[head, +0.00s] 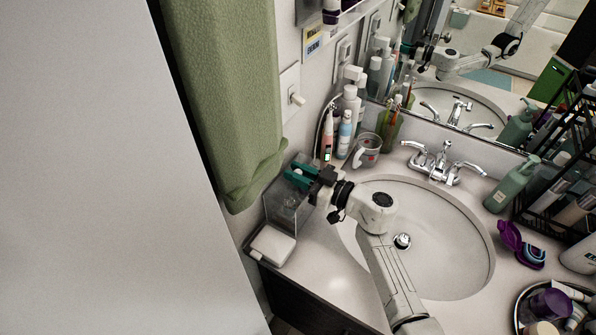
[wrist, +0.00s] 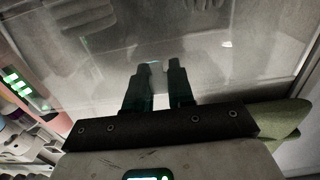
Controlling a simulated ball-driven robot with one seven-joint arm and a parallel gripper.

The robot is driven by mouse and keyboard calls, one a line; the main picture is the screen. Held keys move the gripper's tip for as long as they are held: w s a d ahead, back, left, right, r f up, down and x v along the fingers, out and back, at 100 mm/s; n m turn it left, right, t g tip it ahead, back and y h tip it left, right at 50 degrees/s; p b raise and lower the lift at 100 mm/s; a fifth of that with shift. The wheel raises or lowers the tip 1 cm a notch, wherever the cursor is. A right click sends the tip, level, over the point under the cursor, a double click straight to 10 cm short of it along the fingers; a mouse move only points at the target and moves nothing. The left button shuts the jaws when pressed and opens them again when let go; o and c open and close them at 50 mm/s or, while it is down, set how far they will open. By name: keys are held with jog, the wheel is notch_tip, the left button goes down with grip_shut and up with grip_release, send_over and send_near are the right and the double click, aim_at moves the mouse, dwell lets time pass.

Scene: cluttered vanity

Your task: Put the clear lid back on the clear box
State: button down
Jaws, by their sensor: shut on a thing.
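The clear box (head: 283,216) stands on the counter left of the sink, by the green towel. My gripper (head: 297,175) is over its top, with its teal fingers pointing left. In the wrist view my gripper (wrist: 162,72) is closed on a small pale piece between the fingertips. A clear sheet, which looks like the lid (wrist: 225,75), spreads around and beyond the fingers. I take the pale piece to be the lid's handle. The lid's edges are faint in the head view, and I cannot tell whether it touches the box rim.
A white flat case (head: 271,245) sits in front of the box. A grey cup (head: 367,150) and several bottles (head: 345,133) stand behind it to the right. The green towel (head: 225,95) hangs close on the left. The sink basin (head: 440,255) lies to the right.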

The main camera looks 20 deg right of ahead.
jog(key=c, duration=0.9)
grip_release()
jog(key=shift+s+f, duration=0.1)
jog(key=v, duration=1)
jog(key=shift+s+d, duration=0.25)
jog(key=shift+s, duration=0.1)
